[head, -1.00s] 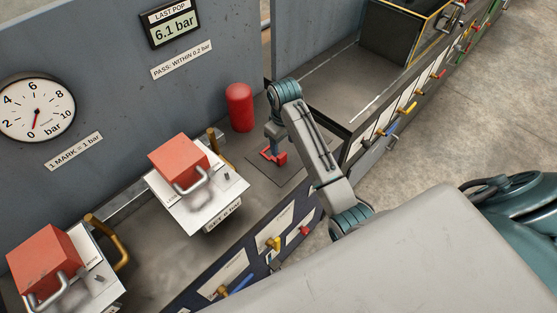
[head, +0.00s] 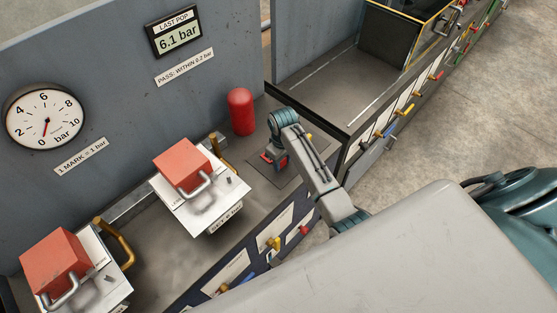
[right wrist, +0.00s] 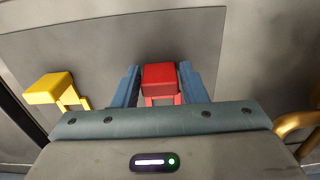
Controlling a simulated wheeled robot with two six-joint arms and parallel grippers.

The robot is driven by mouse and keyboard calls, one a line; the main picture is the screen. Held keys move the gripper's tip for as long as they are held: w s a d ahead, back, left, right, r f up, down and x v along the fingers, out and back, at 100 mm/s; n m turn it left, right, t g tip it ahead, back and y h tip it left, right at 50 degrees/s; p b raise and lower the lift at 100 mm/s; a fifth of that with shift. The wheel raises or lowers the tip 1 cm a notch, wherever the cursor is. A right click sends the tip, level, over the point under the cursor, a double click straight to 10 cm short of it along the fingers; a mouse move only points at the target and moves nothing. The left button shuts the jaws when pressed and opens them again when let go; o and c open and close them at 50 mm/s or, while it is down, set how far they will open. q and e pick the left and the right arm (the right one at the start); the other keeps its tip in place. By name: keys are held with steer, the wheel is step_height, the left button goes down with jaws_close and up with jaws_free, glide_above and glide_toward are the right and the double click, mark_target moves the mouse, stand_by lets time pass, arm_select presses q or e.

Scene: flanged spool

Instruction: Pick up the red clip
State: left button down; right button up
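The red clip (head: 266,157) sits on a dark square pad on the bench in the head view, partly hidden by my gripper. In the right wrist view the red clip (right wrist: 160,80) is between the two blue fingers of my right gripper (right wrist: 160,88). The fingers are open around it, with what look like narrow gaps at its sides. My right gripper (head: 277,157) is low over the pad in the head view. My left gripper is not in view.
A yellow clip (right wrist: 50,90) is left of my right gripper in the wrist view. A red cylinder (head: 241,111) stands behind the pad. A white-plated unit with a red block (head: 184,163) is to its left. A brass handle (right wrist: 296,124) is close at right in the wrist view.

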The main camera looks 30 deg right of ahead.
steer(key=c, duration=0.5)
steer(key=shift+r, duration=0.15)
steer(key=shift+c, duration=0.2)
